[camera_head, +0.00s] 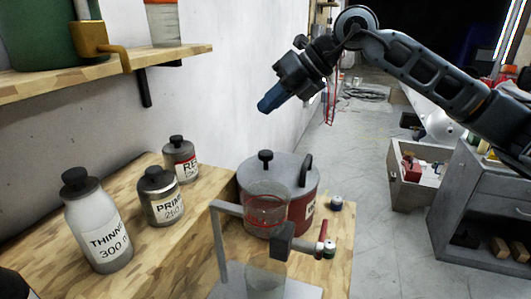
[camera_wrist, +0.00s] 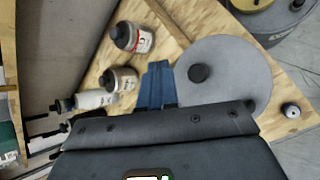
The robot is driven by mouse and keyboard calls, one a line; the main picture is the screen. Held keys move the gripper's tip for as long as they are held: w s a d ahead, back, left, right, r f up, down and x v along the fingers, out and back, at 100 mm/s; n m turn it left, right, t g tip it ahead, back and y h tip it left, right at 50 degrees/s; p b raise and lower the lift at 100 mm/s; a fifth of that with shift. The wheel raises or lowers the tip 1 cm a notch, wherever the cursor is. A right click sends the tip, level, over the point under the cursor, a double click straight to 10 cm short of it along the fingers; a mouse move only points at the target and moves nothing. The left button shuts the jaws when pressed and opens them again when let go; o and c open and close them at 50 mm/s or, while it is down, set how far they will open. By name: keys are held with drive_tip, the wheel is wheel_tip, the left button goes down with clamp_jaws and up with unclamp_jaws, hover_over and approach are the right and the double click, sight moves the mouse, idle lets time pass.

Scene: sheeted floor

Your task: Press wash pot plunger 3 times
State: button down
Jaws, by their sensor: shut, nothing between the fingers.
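The wash pot (camera_head: 301,205) is a dark red pot with a grey lid and a label, standing on the wooden bench. Its plunger, a black knob (camera_head: 265,156), stands up from the lid. In the wrist view the round grey lid (camera_wrist: 240,80) and the black knob (camera_wrist: 198,73) show from above. My gripper (camera_head: 269,102) has blue fingers and is shut and empty. It is in the air above the pot, apart from the knob. In the wrist view the fingers (camera_wrist: 157,84) show just left of the lid. A clear cylinder hides part of the pot's front.
A stand (camera_head: 220,245) with the clear cylinder (camera_head: 266,215) is in front of the pot. Bottles marked thinner (camera_head: 98,230) and primer (camera_head: 161,198) and another bottle (camera_head: 180,160) stand to the left. A shelf (camera_head: 130,65) juts out at upper left. A small jar (camera_head: 336,203) is at the right.

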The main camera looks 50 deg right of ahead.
drive_tip(key=b, duration=0.2)
hover_over(264, 151)
drive_tip(key=s, duration=0.1)
drive_tip(key=f, duration=0.6)
drive_tip(key=shift+s+d, duration=0.15)
drive_tip(key=shift+d, duration=0.2)
drive_tip(key=shift+f+b, duration=0.7)
drive_tip(key=shift+b, duration=0.2)
drive_tip(key=shift+f+b, duration=1.6)
drive_tip(key=shift+b, duration=0.3)
idle(1.5)
drive_tip(key=shift+r, duration=0.1)
idle(0.3)
drive_tip(key=shift+r, duration=1.55)
drive_tip(key=shift+r+p, duration=1.1)
drive_tip(key=shift+r, duration=1.4)
